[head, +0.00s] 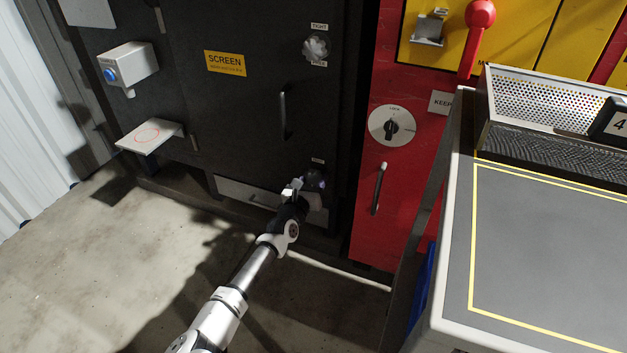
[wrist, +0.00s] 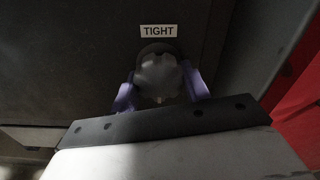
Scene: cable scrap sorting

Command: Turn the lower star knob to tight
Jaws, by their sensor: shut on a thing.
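The lower star knob (wrist: 160,75) is grey and sits on the dark machine panel, below a white label reading TIGHT (wrist: 158,31). My gripper (wrist: 160,92) is shut on it, with one purple finger on each side of the knob in the wrist view. In the head view my gripper (head: 314,182) reaches the lower right of the dark panel and mostly hides this knob. The upper star knob (head: 316,48) is pale grey, between a TIGHT label above and another label below. The knob's exact angle is hard to tell.
A dark vertical handle (head: 283,115) stands out left of my gripper. A light drawer front (head: 245,192) lies low beside it. The red panel (head: 400,165) with a lock dial (head: 391,126) and a handle (head: 379,188) is to the right, then a grey table (head: 550,250).

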